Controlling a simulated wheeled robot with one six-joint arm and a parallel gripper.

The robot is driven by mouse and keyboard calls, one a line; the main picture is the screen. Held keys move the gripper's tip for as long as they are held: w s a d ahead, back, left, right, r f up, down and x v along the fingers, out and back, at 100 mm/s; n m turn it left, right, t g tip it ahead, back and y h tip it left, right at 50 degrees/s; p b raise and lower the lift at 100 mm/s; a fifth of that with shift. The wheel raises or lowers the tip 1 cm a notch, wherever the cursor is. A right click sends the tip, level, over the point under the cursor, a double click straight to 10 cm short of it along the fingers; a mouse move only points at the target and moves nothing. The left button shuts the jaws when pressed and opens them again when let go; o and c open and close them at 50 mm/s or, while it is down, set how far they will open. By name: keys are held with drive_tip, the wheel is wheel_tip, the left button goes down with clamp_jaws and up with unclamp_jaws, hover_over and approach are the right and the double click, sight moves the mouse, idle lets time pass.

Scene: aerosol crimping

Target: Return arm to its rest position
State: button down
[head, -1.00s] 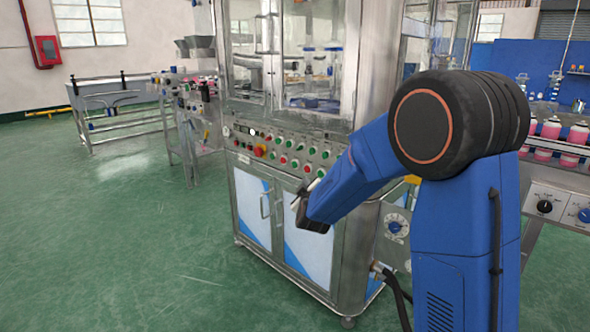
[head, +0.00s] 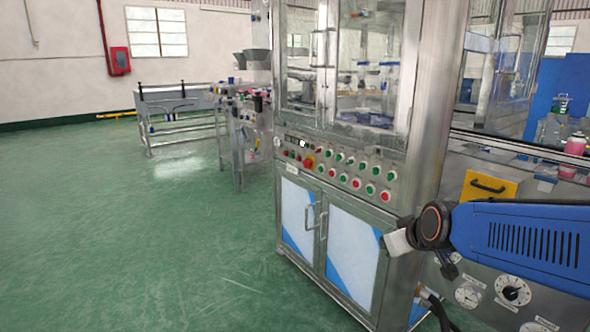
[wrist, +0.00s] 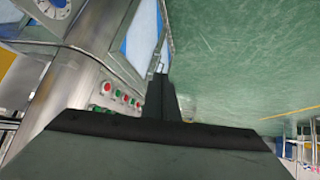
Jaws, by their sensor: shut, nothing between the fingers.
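My arm (head: 525,238) enters the head view from the right as a blue link, roughly level, ending in a black joint in front of the crimping cabinet's right side. The gripper itself is hard to make out there. In the wrist view my gripper (wrist: 160,92) shows as a dark body with narrow fingers together, shut and empty. The crimping cabinet (head: 345,165) is steel with glass doors above, a row of red and green buttons, and blue-white doors below.
A yellow panel with a black handle (head: 488,188) and dials (head: 512,291) sit right of the cabinet, close to my arm. A steel conveyor table (head: 185,120) stands at the back left. The green floor (head: 130,230) on the left is clear.

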drive_tip(key=s+d+f+m+g, duration=0.2)
drive_tip(key=s, duration=1)
drive_tip(key=s+d+f+m+g+h, duration=0.1)
drive_tip(key=s+d+f+m+g, duration=0.1)
drive_tip(key=s, duration=1)
drive_tip(key=shift+s+d+f+g+h, duration=0.35)
drive_tip(key=shift+d+f+g, duration=0.1)
drive_tip(key=shift+d, duration=0.15)
